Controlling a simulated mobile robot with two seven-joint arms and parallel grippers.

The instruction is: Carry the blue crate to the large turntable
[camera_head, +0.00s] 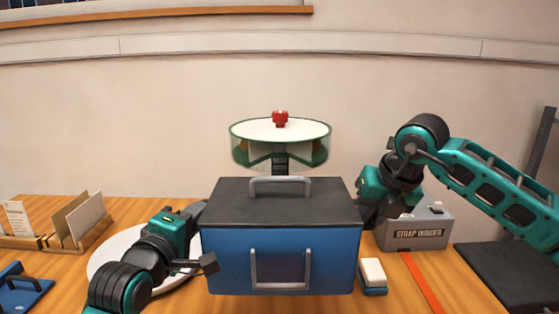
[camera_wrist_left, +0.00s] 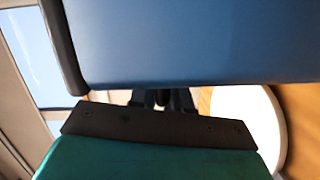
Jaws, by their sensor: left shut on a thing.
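The blue crate (camera_head: 235,262), with a dark lid and grey handles, is upright in the middle of the head view. It fills the top of the left wrist view (camera_wrist_left: 190,40). My left gripper (camera_head: 202,222) is shut on its left side. My right gripper (camera_head: 367,208) is at its right side, with its fingers hidden. A flat white disc (camera_head: 108,255), which looks like the large turntable, lies on the table behind my left arm, partly covered. It also shows in the left wrist view (camera_wrist_left: 250,122). Whether the crate touches the table is unclear.
A green-sided round stand (camera_head: 240,149) with a red knob rises behind the crate. A grey strap winder (camera_head: 400,240) and a white-and-blue block (camera_head: 373,273) are at the right. Card holders (camera_head: 75,238) and a blue item (camera_head: 22,290) are at the left.

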